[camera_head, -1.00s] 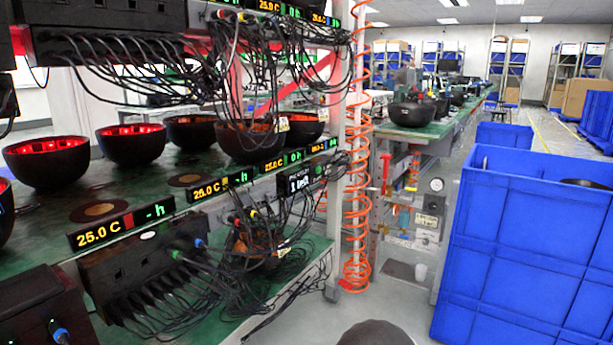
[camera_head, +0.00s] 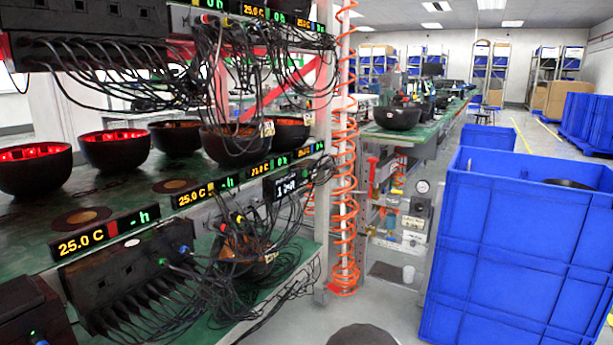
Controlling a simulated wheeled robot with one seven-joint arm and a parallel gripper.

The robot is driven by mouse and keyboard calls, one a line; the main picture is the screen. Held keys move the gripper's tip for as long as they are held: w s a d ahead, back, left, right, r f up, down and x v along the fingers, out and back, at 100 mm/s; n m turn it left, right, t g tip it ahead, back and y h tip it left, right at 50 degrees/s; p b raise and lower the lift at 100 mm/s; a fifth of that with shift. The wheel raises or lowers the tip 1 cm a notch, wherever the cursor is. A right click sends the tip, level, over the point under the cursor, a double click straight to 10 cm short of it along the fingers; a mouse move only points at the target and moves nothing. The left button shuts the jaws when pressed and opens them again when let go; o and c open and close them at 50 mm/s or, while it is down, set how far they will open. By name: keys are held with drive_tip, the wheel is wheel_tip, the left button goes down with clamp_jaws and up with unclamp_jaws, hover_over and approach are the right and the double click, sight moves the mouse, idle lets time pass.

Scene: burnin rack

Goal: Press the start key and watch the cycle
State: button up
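The burn-in rack (camera_head: 327,170) stands on the left, with green shelves full of black bowl-shaped units and cables. Several display strips run along the shelf edges. The nearest display (camera_head: 105,233) reads "25.0 C" with a red block and "- h" in green. Another display (camera_head: 205,192) farther along also reads 25.0 C. A small dark panel with white text (camera_head: 292,180) sits beyond it; its text is too small to read surely. I cannot make out which part is the start key. My gripper is not in view.
A stack of large blue crates (camera_head: 530,250) stands at the right. An orange coiled hose (camera_head: 345,200) hangs at the rack's end post. A green workbench (camera_head: 415,135) runs away behind it. Grey floor (camera_head: 385,310) is free between rack and crates. A dark rounded shape is at the bottom edge.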

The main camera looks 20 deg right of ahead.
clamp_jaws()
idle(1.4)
